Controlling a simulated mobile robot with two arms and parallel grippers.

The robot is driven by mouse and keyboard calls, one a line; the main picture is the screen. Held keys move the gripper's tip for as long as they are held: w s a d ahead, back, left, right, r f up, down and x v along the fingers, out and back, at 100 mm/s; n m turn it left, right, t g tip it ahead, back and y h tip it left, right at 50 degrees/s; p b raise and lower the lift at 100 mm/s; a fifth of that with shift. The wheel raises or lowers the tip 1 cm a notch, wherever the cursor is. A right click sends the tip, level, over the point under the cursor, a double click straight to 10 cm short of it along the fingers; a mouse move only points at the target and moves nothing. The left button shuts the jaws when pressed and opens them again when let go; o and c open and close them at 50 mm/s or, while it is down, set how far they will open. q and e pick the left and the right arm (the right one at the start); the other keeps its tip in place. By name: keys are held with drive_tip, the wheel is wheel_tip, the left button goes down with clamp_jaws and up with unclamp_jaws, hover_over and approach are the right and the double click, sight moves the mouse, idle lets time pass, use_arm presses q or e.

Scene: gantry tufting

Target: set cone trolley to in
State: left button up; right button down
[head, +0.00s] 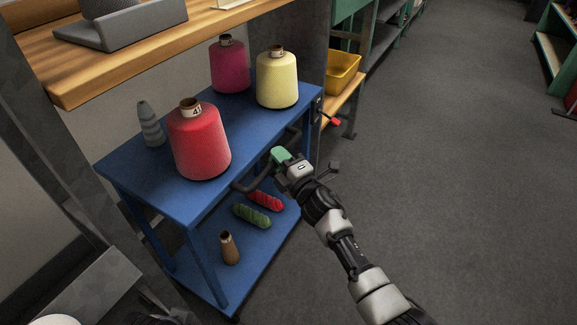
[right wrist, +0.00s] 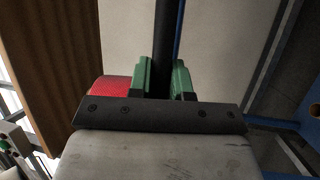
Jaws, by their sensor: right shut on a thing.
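The cone trolley (head: 248,130) is a blue two-shelf cart standing partly under a wooden-topped bench. Its top carries a red cone (head: 199,142), a magenta cone (head: 230,66), a cream cone (head: 277,79) and a grey ribbed cone (head: 150,125). A dark bar handle (head: 247,185) runs along its near right side. My right gripper (head: 280,156), with green fingers, is shut on this handle. In the right wrist view the fingers (right wrist: 162,80) flank the dark bar (right wrist: 165,35). My left gripper is not in view.
The lower shelf holds a green skein (head: 252,216), a red skein (head: 266,200) and a small brown cone (head: 229,249). The wooden bench top (head: 165,45) overhangs behind. A yellow bin (head: 342,72) stands beyond the trolley. The grey floor (head: 450,170) to the right is clear.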

drive_tip(key=shift+a, duration=0.1)
drive_tip(key=shift+r, duration=0.1)
idle(0.3)
drive_tip(key=c, duration=1.3)
unclamp_jaws()
drive_tip(key=shift+a, duration=0.1)
drive_tip(key=shift+o, duration=1.1)
drive_tip(key=shift+w+a, duration=0.15)
